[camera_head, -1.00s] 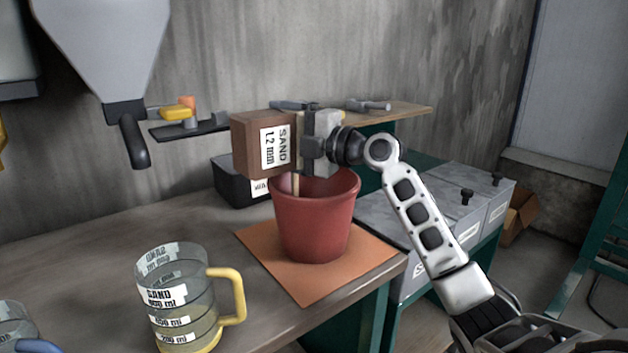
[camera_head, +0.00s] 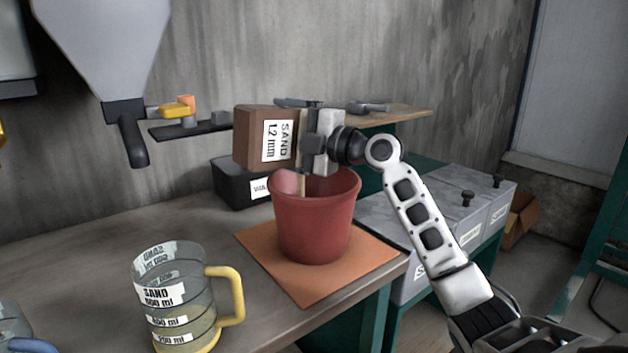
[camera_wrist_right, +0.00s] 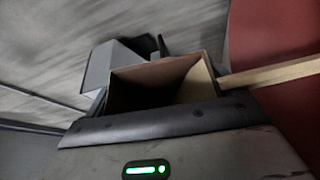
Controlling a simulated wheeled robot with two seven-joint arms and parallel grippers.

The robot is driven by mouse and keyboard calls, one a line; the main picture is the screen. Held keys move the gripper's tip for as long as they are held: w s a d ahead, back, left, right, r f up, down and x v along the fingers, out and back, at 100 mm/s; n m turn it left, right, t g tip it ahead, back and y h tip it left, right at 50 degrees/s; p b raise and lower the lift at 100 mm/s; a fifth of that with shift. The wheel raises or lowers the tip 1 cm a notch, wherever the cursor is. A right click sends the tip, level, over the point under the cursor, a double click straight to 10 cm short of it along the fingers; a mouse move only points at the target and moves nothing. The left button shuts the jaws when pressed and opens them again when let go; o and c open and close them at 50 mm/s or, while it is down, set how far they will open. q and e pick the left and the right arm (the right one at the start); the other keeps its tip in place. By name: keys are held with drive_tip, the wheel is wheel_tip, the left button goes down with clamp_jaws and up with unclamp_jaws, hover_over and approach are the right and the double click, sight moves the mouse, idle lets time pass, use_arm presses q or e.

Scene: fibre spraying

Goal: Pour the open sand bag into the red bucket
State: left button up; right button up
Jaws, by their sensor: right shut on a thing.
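The brown sand bag (camera_head: 258,138), labelled SAND 1.2 mm, lies tipped on its side above the red bucket (camera_head: 314,222). My right gripper (camera_head: 314,147) is shut on the bag and holds it over the bucket's back left rim. In the right wrist view the bag's open mouth (camera_wrist_right: 165,85) faces the camera. My left gripper is out of view.
The bucket stands on an orange mat (camera_head: 270,265) near the bench's right edge. A clear measuring jug (camera_head: 178,300) with a yellow handle stands at front left. A dark bin (camera_head: 232,182) is behind the bucket. A grey hopper (camera_head: 105,45) hangs at upper left. Grey lidded bins (camera_head: 450,225) stand at right.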

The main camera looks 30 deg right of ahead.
sight(296, 114)
drive_tip(key=shift+d+r+m+t+b, duration=0.1)
drive_tip(key=shift+d+m+t+b, duration=0.35)
drive_tip(key=shift+m+b, duration=0.45)
idle(0.4)
drive_tip(key=shift+w+d+r+m+t, duration=0.1)
drive_tip(key=shift+d+r+m+t, duration=0.25)
drive_tip(key=shift+r+m, duration=0.5)
drive_tip(key=shift+w+d+r+m+t, duration=0.1)
drive_tip(key=shift+d+r+m+t, duration=0.1)
drive_tip(key=shift+d+r+m, duration=0.6)
drive_tip(key=shift+c, duration=0.2)
idle(1.0)
